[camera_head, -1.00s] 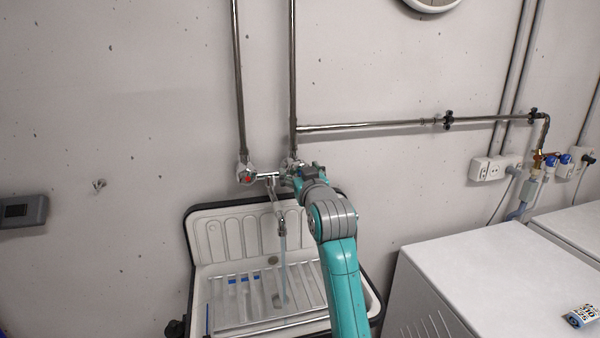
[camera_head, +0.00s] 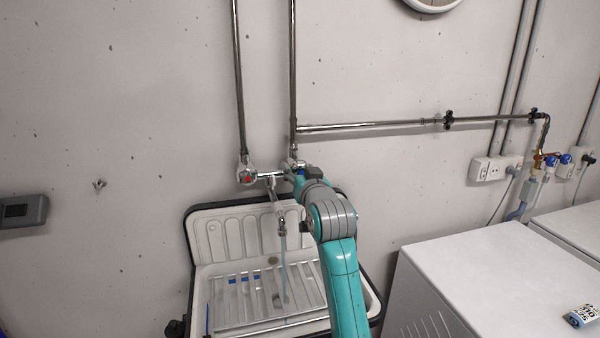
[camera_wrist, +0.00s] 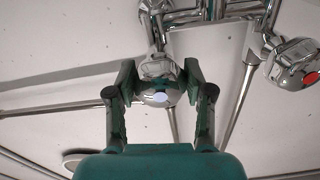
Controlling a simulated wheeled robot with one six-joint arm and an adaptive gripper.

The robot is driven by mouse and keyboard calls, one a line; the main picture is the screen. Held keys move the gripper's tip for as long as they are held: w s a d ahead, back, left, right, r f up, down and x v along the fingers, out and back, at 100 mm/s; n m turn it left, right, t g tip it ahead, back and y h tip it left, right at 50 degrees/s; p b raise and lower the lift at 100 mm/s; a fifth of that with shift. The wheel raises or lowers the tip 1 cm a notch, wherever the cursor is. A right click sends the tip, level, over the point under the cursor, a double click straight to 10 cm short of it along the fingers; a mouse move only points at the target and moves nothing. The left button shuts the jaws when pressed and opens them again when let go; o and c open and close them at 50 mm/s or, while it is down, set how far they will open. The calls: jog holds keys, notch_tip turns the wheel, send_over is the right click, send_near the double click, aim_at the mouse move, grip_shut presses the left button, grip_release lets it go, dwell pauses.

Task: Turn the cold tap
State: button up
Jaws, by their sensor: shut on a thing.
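The cold tap (camera_wrist: 158,97) is a round chrome knob with a pale blue dot, in the middle of the wrist view. My gripper (camera_wrist: 158,82) is shut on it, one finger on each side. In the head view my gripper and arm mostly hide this knob. The other tap knob (camera_head: 246,174), marked red, is at the left end of the mixer; it also shows at the right of the wrist view (camera_wrist: 296,64). The chrome spout (camera_head: 277,205) points down between them, with a thin pale stream (camera_head: 285,262) below it.
A white sink (camera_head: 215,235) with a dark rim and a slatted rack is below the taps. Metal pipes (camera_head: 238,80) run up the wall. A white machine (camera_head: 480,265) stands at the right. The wall left of the taps is mostly clear.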

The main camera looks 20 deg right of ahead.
jog(key=m, duration=0.6)
jog(key=shift+a, duration=0.1)
jog(key=shift+m, duration=0.3)
dwell(0.3)
jog(key=o, duration=1.2)
jog(key=s, duration=1.2)
